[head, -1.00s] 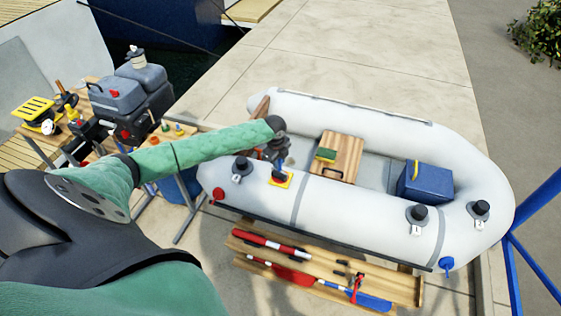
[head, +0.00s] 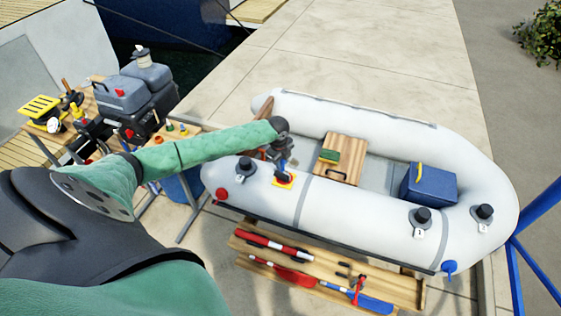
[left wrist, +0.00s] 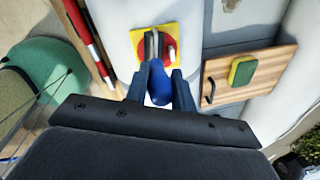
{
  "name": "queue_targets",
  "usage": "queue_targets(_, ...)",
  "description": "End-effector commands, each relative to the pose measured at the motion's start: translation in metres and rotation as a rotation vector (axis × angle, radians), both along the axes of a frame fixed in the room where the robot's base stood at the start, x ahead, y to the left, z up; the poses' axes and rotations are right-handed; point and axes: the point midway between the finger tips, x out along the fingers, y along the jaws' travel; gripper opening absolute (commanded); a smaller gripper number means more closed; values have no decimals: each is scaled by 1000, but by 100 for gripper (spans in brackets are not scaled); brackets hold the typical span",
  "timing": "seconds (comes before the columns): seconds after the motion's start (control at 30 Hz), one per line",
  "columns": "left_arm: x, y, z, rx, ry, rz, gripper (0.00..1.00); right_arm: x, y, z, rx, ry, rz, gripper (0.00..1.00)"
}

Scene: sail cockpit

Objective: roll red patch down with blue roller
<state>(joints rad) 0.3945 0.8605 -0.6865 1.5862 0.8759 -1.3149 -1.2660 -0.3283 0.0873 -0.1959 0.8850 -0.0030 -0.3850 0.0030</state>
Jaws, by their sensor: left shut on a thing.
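The red patch (left wrist: 171,50) is round and sits on a yellow square (left wrist: 139,37) on the white tube of the inflatable boat (head: 335,205). My left gripper (left wrist: 160,84) is shut on the blue handle of the roller (left wrist: 159,92). The roller's grey head lies over the patch and hides part of it; in the wrist view it appears to touch the patch. In the head view, the left gripper (head: 283,165) is above the yellow square near the left end of the boat. My right gripper is not in view.
A wooden seat board (head: 343,153) with a green and yellow sponge (head: 330,156) lies inside the boat. A blue box (head: 428,186) stands further right. Paddles and a red and white pump (head: 272,243) lie on a wooden bench below. Black fittings (head: 422,216) stick up from the tube.

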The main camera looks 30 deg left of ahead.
Motion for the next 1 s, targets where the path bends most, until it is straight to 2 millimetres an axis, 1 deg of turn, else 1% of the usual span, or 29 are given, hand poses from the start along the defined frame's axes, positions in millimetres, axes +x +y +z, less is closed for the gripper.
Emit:
queue_targets(0.63,3,-18,0,-3,-1,-1,2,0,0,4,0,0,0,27)
queue_targets(1.0,4,-19,0,-2,-1,-1,2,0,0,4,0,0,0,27)
